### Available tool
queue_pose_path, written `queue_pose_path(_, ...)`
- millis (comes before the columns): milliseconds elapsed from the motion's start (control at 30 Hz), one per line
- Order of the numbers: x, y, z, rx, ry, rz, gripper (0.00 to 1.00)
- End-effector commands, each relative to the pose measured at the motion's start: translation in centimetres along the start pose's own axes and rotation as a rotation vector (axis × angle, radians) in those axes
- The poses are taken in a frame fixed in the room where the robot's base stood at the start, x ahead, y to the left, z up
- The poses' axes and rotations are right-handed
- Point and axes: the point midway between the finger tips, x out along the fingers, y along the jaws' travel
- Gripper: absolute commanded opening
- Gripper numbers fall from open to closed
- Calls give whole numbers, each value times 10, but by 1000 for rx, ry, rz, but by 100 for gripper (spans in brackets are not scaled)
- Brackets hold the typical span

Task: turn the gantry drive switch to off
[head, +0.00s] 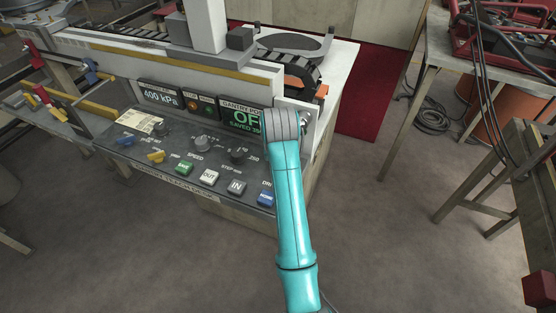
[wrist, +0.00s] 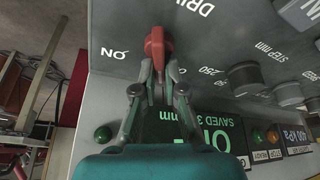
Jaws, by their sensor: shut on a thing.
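The gantry drive switch is a red knob (wrist: 155,42) on the grey sloping panel, seen in the wrist view. My gripper (wrist: 158,72) is shut on this knob, one finger on each side. An "ON" label (wrist: 115,53) shows upside down left of the knob; a partly cut-off "DRI" label lies above it. In the head view my teal arm hides the switch and my fingers.
The teach desk (head: 178,160) carries several other knobs and push buttons, including a blue button (head: 266,198) close to my arm. A gantry rail (head: 150,58) runs behind it. Metal tables (head: 450,70) stand at the right. The floor in front is clear.

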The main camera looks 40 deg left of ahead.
Motion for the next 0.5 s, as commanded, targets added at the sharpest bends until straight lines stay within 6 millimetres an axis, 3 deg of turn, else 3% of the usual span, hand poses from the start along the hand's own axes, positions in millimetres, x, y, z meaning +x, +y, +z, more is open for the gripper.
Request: queue_pose_path(500, 1, -2, 2, -272, -4, -114, 0)
